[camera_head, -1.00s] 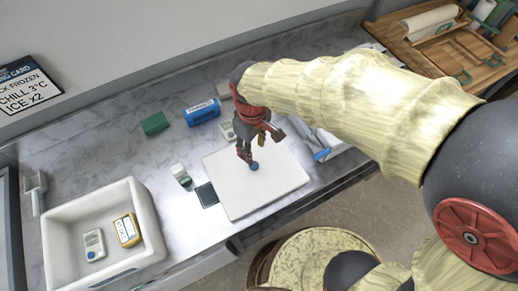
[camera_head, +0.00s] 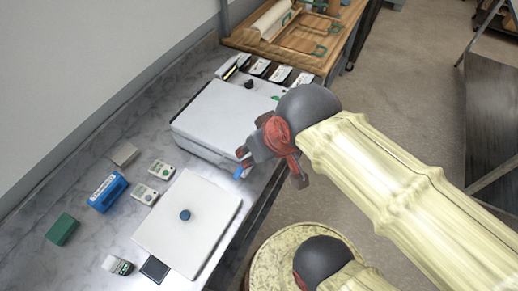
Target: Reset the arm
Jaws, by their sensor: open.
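My gripper (camera_head: 243,168) is at the end of my arm, over the right edge of the marble counter (camera_head: 85,170). It is open, and its fingers are small and partly hidden in this view. A blue object shows right by the fingertips; I cannot tell whether they touch. A white square board (camera_head: 205,215) with a round blue knob (camera_head: 185,215) lies on the counter to the lower left of my gripper, apart from it.
A white box (camera_head: 215,120) stands behind my gripper. Two small white devices (camera_head: 162,169), a blue pack (camera_head: 107,192), a green block (camera_head: 62,229) and a small jar (camera_head: 117,265) sit on the left. A wooden bench (camera_head: 310,50) is at the back.

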